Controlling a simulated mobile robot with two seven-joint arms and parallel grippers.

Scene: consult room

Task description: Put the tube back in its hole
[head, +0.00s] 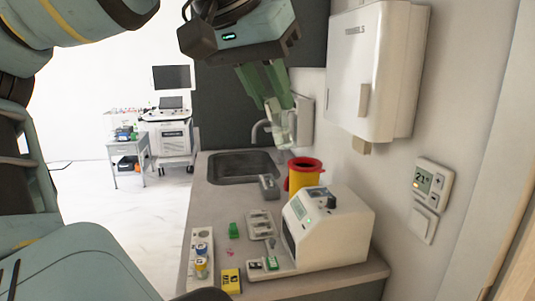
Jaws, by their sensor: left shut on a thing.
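My left gripper (281,118) hangs in the upper middle of the head view, with green fingers pointing down. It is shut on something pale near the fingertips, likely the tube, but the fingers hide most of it. It is above the counter, in front of the tap and wall. A narrow white rack (196,286) lies at the counter's left edge. Tubes with blue and white tops (201,249) and a yellow one (201,268) stand in it. I cannot make out an empty hole clearly. My right gripper is not in view.
A white analyser (333,238) stands at the counter's right. A red and yellow sharps bin (304,175) is behind it. A grey tray (260,226), a green block (233,230) and a yellow box (231,281) lie near the rack. A sink (240,168) is at the back.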

